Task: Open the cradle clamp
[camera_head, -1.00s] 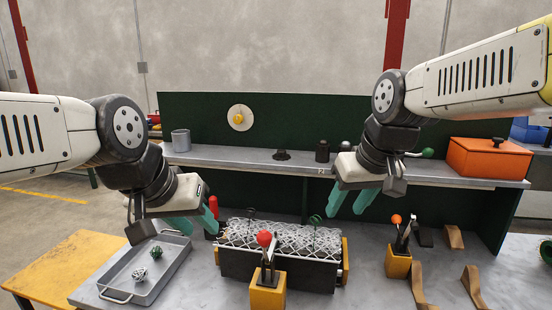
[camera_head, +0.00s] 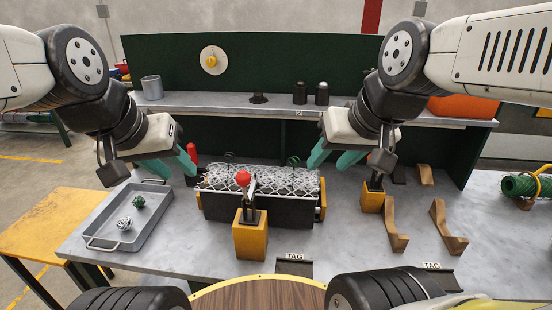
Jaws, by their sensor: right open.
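The cradle (camera_head: 275,209) is a dark trough with yellow ends, holding grey chain-link mesh (camera_head: 215,180). In front of it stands a clamp with a red ball knob (camera_head: 243,178) on a yellow block (camera_head: 250,238); its lever is up in front of the mesh. A second clamp, on another yellow block (camera_head: 372,197), stands to the right; my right gripper partly hides its knob. My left gripper (camera_head: 178,170) is open and empty, left of the cradle above the tray side. My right gripper (camera_head: 326,165) is open and empty near the cradle's right end. Neither visibly touches a clamp.
A grey tray (camera_head: 103,242) with two small woven balls lies at the left. Brown angled supports (camera_head: 392,228) and a green spool (camera_head: 520,186) are at the right. A shelf (camera_head: 220,104) crosses the back. A round wooden surface (camera_head: 260,297) is at the bottom.

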